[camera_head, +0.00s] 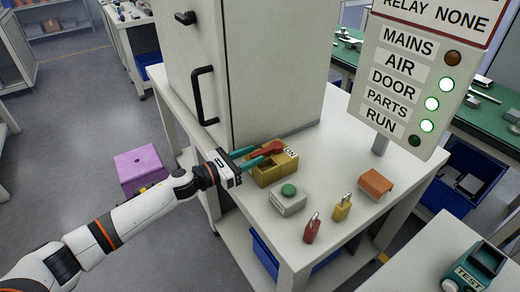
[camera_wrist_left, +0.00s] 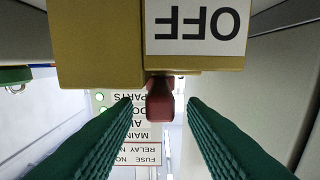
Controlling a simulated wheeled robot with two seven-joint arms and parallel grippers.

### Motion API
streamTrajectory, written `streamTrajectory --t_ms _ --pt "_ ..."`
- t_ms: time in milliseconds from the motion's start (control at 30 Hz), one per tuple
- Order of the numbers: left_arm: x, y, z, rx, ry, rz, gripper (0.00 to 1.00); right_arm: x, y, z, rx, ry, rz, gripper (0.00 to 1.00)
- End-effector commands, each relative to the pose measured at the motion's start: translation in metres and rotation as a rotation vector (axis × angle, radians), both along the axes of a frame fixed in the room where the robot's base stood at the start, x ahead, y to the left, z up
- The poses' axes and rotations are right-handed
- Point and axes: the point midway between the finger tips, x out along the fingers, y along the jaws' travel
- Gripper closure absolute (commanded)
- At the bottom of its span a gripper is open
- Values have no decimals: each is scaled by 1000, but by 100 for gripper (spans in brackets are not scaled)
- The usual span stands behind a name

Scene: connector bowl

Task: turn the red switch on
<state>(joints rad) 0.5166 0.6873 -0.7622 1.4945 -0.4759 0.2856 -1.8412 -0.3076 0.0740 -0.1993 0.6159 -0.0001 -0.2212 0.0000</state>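The red switch (camera_head: 271,148) is a red lever on a yellow box (camera_head: 264,176) on the white table. An ON label (camera_head: 291,153) shows on the box's right side in the head view. In the wrist view an OFF label (camera_wrist_left: 196,25) reads upside down above the red lever (camera_wrist_left: 160,102). My left gripper (camera_head: 249,158) is at the lever's left end, its teal fingers open. In the wrist view the left gripper (camera_wrist_left: 160,112) has one finger on each side of the lever, with gaps. My right gripper is out of view.
A tall cabinet (camera_head: 260,65) stands just behind the box. A grey box with green button (camera_head: 288,190), red padlock (camera_head: 312,228), yellow padlock (camera_head: 343,207) and orange block (camera_head: 376,183) lie nearby. On the sign (camera_head: 405,75), AIR, DOOR and PARTS lamps are green; MAINS and RUN are dark.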

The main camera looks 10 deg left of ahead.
Motion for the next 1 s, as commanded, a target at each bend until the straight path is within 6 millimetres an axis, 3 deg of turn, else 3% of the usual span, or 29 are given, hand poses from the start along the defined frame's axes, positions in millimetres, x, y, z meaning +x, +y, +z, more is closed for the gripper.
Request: streamTrajectory --t_ms 200,567,600,833,1000 --pt "20 -19 0 0 0 1 62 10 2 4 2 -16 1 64" --pt "24 -24 -1 0 1 1 62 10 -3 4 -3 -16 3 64" --pt "24 -24 -1 0 1 1 63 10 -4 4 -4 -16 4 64" --pt "24 -23 -1 -1 1 1 100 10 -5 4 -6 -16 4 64" --pt "24 -23 0 -1 1 1 100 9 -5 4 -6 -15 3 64"
